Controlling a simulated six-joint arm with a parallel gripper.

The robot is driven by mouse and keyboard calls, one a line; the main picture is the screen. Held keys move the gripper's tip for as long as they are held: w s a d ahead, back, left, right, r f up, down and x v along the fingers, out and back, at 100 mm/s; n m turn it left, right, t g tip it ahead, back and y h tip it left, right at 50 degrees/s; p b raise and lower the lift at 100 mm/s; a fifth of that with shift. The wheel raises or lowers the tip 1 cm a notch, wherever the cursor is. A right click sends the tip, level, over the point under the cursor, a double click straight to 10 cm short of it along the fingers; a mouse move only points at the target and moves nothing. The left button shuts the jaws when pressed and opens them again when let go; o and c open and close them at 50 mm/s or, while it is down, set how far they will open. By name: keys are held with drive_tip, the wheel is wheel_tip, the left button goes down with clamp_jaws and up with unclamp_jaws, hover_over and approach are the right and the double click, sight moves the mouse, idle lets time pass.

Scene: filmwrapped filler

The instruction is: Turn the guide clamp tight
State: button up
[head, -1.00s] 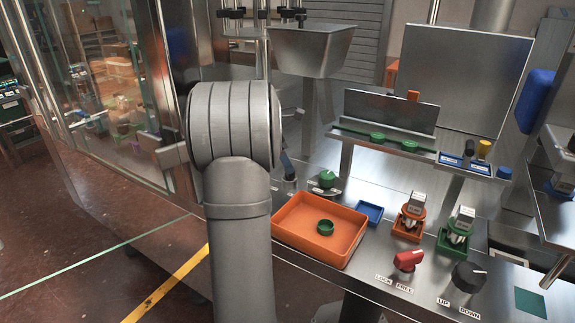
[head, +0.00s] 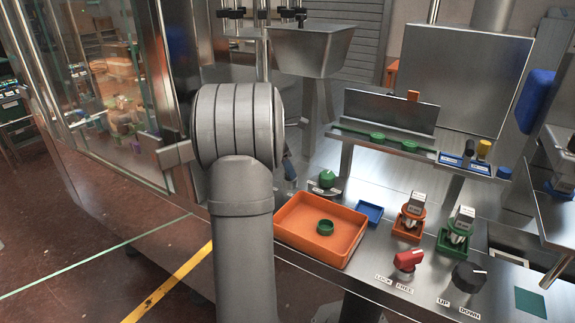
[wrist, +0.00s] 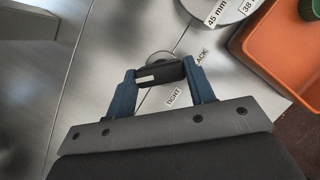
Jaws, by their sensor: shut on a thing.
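The guide clamp (wrist: 170,72) shows in the wrist view as a dark bar handle with a white mark near its left end, over a round grey base. My gripper (wrist: 160,75) is shut on this handle, with one blue finger at each end. The printed label TIGHT (wrist: 174,97) lies just below and right of the handle. A second label, partly hidden and ending in LACK (wrist: 201,56), lies to its upper right. In the head view my arm hides the clamp; only a bit of a blue finger (head: 289,169) shows beside it.
An orange tray (head: 285,240) holding a green ring (head: 325,227) stands close right of my arm. A size dial with a green knob (head: 327,179) sits behind it. A blue tray (head: 369,213), a red knob (head: 408,260) and a black knob (head: 468,277) are farther right.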

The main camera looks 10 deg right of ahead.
drive_tip(key=shift+m, duration=0.3)
drive_tip(key=m+g, duration=0.1)
drive_tip(key=m, duration=0.2)
drive_tip(key=shift+w+m+g, duration=0.15)
drive_tip(key=shift+m+g, duration=0.15)
drive_tip(key=m, duration=0.2)
drive_tip(key=m+g+y, duration=0.1)
drive_tip(key=m, duration=0.1)
drive_tip(key=shift+w+d+m+g, duration=0.1)
drive_tip(key=shift+m+g, duration=0.2)
drive_tip(key=m+y, duration=0.1)
drive_tip(key=m, duration=0.3)
drive_tip(key=shift+d+m+g+y, duration=0.1)
drive_tip(key=shift+m+g+y, duration=0.2)
drive_tip(key=shift+g+y, duration=0.1)
drive_tip(key=m, duration=0.2)
drive_tip(key=m+y, duration=0.1)
drive_tip(key=m, duration=0.1)
drive_tip(key=shift+d+g+y, duration=0.1)
drive_tip(key=shift+g+y, duration=0.2)
drive_tip(key=o, duration=1)
